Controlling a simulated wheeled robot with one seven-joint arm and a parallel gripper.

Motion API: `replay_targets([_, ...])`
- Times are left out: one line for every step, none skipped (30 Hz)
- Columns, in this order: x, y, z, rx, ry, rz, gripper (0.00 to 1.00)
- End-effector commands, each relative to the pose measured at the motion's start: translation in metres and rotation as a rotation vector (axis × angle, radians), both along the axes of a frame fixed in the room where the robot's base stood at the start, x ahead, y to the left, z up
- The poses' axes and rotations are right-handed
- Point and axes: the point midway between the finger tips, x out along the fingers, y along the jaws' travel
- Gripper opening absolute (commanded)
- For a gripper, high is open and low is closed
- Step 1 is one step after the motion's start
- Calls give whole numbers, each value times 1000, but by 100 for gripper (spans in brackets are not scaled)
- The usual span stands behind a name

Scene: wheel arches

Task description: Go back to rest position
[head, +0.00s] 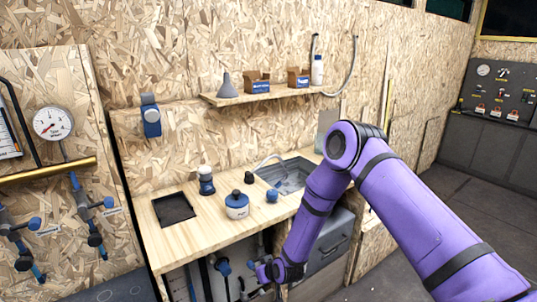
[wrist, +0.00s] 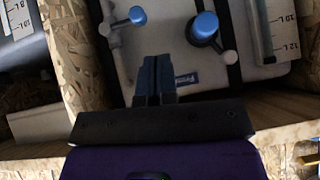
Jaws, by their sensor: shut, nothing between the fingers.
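My gripper (wrist: 155,64) shows in the wrist view with its two dark fingers together and nothing between them. It points toward a pale panel (wrist: 185,50) with blue-capped fittings (wrist: 205,26); I cannot tell how far it is from them. In the head view my purple arm bends at the elbow and reaches down in front of the wooden counter (head: 215,222). Its wrist is low, near the counter's open underside, and the fingertips are not clear there.
A shelf (head: 270,96) is above. A gauge panel (head: 55,175) is at left. Open floor (head: 470,195) lies at right. Wooden edges flank my gripper.

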Motion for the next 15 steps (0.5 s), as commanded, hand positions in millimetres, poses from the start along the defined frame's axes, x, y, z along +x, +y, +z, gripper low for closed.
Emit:
replay_targets([2, 0, 7, -1, -1, 1, 0])
replay_targets([3, -1, 10, -3, 0, 2, 0])
replay_targets([5, -3, 15, -6, 0, 1, 0])
replay_targets([6, -4, 18, -8, 0, 1, 0])
replay_targets([7, -5, 22, -10, 1, 0, 0])
replay_targets([10, -7, 29, -13, 2, 0, 0])
replay_targets([11, -8, 33, -16, 3, 0, 0])
replay_targets([13, -10, 39, -18, 1, -2, 0])
replay_targets([15, -12, 45, -22, 3, -2, 0])
replay_targets([17, -14, 51, -26, 4, -3, 0])
replay_targets([18, -16, 57, -29, 4, -4, 0])
replay_targets([21, -19, 66, -35, 6, -4, 0])
replay_targets([23, -22, 74, -39, 6, -6, 0])
replay_targets([25, -24, 81, -43, 7, -7, 0])
replay_targets([27, -28, 93, -49, 8, -10, 0])
